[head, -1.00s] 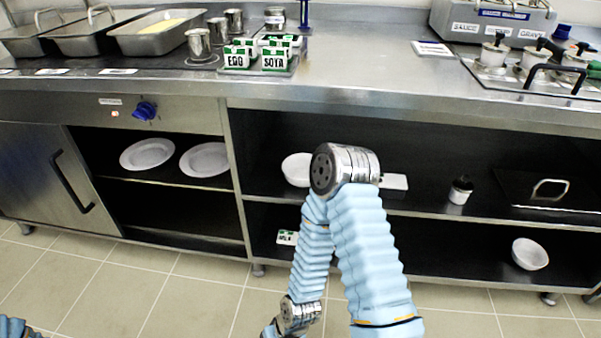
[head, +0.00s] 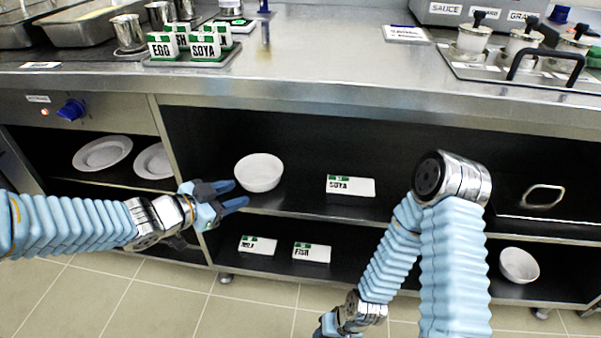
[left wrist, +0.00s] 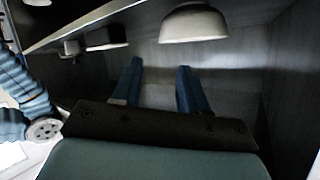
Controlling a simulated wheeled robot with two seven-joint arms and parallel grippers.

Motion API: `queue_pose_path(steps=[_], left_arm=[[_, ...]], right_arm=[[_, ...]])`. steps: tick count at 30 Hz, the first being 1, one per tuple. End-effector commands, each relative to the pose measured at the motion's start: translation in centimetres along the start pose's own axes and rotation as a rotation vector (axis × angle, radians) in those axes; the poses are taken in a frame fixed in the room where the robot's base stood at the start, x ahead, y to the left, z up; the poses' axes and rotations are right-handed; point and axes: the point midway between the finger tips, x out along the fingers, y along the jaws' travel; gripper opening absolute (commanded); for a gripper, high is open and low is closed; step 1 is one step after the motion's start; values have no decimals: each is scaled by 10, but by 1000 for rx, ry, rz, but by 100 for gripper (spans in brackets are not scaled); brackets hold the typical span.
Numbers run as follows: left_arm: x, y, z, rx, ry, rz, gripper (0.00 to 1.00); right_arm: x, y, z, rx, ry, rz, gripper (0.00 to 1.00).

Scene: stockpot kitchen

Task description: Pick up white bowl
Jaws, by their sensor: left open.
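A white bowl (head: 259,173) stands upright on the upper shelf under the counter, left of the middle. A second white bowl (head: 519,265) is on the lower shelf at the right. My left gripper (head: 240,194) is open and empty, its blue fingers pointing at the first bowl from its left and slightly in front. In the left wrist view a white bowl (left wrist: 193,24) shows beyond the open fingertips (left wrist: 160,66), apart from them. My right gripper (head: 330,325) is at the bottom edge, largely cut off, so its jaws cannot be judged.
A SOYA box (head: 351,186) lies right of the bowl on the same shelf. Two boxes (head: 258,245) (head: 311,252) lie on the lower shelf. A metal upright (head: 180,160) stands left of the bowl's bay, with plates (head: 103,153) beyond it. The counter edge (head: 330,98) overhangs.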

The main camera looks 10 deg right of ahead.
Motion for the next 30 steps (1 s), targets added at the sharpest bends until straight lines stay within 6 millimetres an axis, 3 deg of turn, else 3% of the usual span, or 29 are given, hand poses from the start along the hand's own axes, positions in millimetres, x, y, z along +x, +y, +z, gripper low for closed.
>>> queue_pose_path(steps=[12,17,25,30], left_arm=[[75,0,-1,13,3,4,43],[87,0,-2,12,3,4,43],[128,-4,-2,12,2,5,43],[136,-5,-3,11,2,3,43]], right_arm=[[18,6,1,0,-2,-1,43],[19,6,1,0,-3,-2,43],[24,8,1,0,-4,-3,43],[24,8,1,0,-5,-3,43]])
